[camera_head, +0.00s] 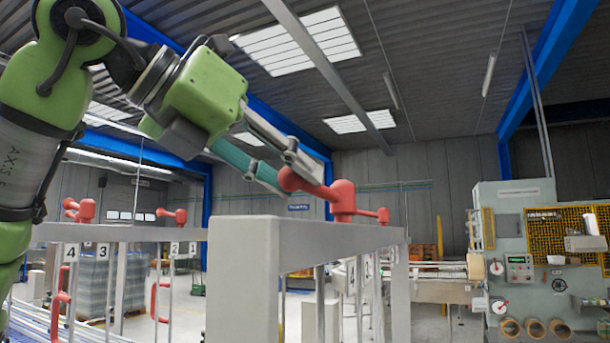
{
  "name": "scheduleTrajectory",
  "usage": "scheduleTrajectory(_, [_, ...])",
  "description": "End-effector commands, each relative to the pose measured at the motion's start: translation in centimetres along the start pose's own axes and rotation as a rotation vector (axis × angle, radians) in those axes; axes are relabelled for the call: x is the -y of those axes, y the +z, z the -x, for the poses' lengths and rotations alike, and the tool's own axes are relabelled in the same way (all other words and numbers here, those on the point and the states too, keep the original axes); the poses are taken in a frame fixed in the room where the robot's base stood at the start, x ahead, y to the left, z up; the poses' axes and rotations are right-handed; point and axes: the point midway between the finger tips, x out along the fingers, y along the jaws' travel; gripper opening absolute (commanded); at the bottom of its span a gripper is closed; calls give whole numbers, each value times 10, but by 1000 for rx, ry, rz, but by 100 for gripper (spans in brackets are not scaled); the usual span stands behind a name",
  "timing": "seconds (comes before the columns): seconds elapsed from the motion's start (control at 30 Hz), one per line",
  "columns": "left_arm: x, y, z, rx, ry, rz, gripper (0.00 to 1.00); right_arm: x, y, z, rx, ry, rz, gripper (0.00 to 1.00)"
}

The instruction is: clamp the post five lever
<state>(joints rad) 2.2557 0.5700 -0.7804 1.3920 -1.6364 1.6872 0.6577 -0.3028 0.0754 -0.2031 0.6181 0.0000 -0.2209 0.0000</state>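A red lever (342,199) stands on top of the nearest grey frame, its arm reaching left to a rounded end. No number shows for this lever, so I cannot tell from a label that it is post five. My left gripper (291,172) comes down from the upper left, its fingers at the rounded end of the lever. The two fingers are apart with the lever end at their tips; whether they press on it is unclear. My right gripper is not in view.
Number plates 4 (70,252) and 3 (102,251) hang at left. A grey-green machine (510,250) stands at far right.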

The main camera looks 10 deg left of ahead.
Motion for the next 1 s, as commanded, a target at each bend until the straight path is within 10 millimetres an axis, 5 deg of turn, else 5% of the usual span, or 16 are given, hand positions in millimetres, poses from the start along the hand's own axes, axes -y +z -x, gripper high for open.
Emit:
scheduleTrajectory(0.23, [0, 1, -26, 0, 0, 0, 29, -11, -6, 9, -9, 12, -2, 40])
scheduleTrajectory(0.57, [0, 0, -30, 0, 0, 0, 29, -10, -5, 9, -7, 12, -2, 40])
scheduleTrajectory(0.7, [0, 0, -30, 0, 0, 0, 0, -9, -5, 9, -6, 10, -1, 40])
scheduleTrajectory(1.0, [0, 0, -29, 1, -1, 0, 0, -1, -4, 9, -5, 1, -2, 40])
